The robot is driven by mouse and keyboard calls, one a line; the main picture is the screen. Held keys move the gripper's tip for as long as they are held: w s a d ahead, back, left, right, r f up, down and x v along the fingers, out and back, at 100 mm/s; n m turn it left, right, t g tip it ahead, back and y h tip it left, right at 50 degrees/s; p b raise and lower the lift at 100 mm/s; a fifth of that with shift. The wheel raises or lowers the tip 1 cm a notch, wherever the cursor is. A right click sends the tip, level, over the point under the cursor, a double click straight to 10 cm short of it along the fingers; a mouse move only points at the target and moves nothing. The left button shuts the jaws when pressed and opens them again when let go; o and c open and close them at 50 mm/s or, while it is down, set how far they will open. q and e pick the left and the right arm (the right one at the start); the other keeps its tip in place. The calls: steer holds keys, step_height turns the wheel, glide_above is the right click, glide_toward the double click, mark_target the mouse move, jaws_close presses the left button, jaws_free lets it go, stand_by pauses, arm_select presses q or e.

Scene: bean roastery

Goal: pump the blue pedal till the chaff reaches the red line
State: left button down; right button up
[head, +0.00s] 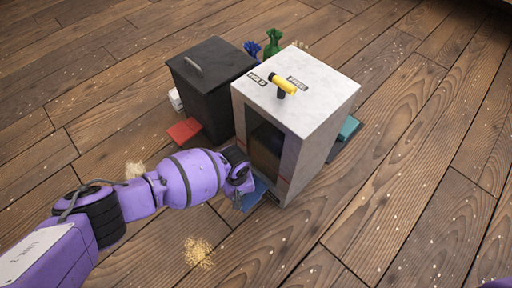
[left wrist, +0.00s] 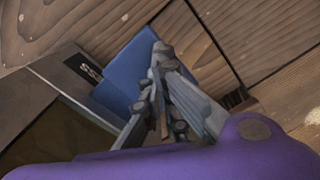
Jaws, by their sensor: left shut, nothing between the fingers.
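The blue pedal (head: 255,193) lies low at the front foot of a white cabinet (head: 318,117), partly hidden by my left gripper (head: 243,188). In the left wrist view the blue pedal (left wrist: 150,70) is a flat plate just beyond the fingertips. My left gripper (left wrist: 160,55) is shut and empty, over the pedal; I cannot tell if it touches. The chaff level behind the window is too dark to tell. My right gripper is not in view.
A black bin (head: 207,90) with a red pedal (head: 184,131) stands left of the cabinet. A teal pedal (head: 349,128) is at the cabinet's right. A yellow-handled lever (head: 284,84) is on top. Blue and green bags stand behind. Chaff piles (head: 198,252) lie on the floor.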

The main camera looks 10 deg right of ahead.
arm_select(q)
steer(key=shift+f, duration=0.85)
steer(key=shift+s+f, duration=0.1)
steer(key=shift+f, duration=0.95)
step_height(320, 180, up, 9)
steer(key=p, duration=0.8)
steer(key=shift+f, duration=0.2)
steer(key=shift+r+p, duration=0.35)
